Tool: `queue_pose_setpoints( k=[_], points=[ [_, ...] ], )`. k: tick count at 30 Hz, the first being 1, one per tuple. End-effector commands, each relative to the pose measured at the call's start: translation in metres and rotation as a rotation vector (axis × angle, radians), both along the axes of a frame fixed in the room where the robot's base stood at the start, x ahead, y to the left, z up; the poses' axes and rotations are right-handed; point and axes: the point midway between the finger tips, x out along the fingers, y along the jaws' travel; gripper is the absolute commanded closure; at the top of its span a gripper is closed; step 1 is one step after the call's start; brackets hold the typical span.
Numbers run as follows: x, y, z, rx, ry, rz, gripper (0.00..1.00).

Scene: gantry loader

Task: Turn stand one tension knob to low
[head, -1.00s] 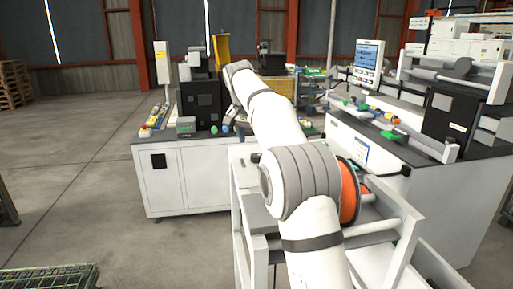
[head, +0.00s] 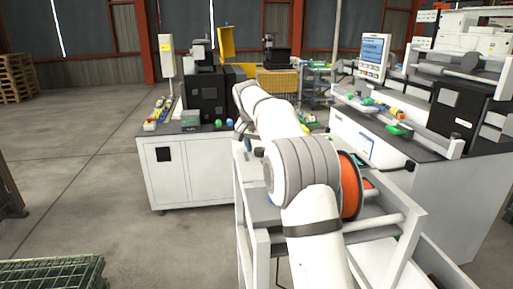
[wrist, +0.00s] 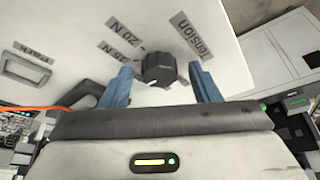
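A dark ribbed tension knob (wrist: 158,68) sits on a pale panel (wrist: 80,18) in the wrist view. Labels reading 20 N (wrist: 122,33) and 35 N (wrist: 112,54) stand to its left, and a Tension label (wrist: 188,36) to its upper right. My gripper (wrist: 160,71) is open, with one blue finger on each side of the knob and a visible gap on both sides. I cannot make out clearly where the knob's pointer aims. In the head view my arm hides the knob and the gripper.
An orange spool (head: 350,187) sits on a rack beside my arm. A white cabinet (head: 190,170) with black units stands at the left, and a machine bench (head: 440,195) at the right. In the wrist view a dark bracket (wrist: 80,93) and orange strand (wrist: 30,108) lie left of the fingers.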

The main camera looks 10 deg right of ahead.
Motion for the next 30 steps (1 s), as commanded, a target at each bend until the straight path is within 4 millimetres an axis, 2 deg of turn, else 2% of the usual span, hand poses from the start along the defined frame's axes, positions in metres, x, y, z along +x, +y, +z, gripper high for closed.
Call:
queue_pose_setpoints(
  k=[2,15,16,21,30],
  points=[
    [0.0,0.0,0.0,0.0,0.0,0.0,0.51],
    [0.0,-0.001,0.0,0.0,0.0,-0.001,0.87],
    [0.0,0.011,0.0,0.0,0.0,-0.001,0.87],
    [0.0,0.001,0.001,0.002,-0.001,0.0,0.87],
    [0.0,-0.001,0.001,0.002,-0.002,0.01,0.87]
  ],
)
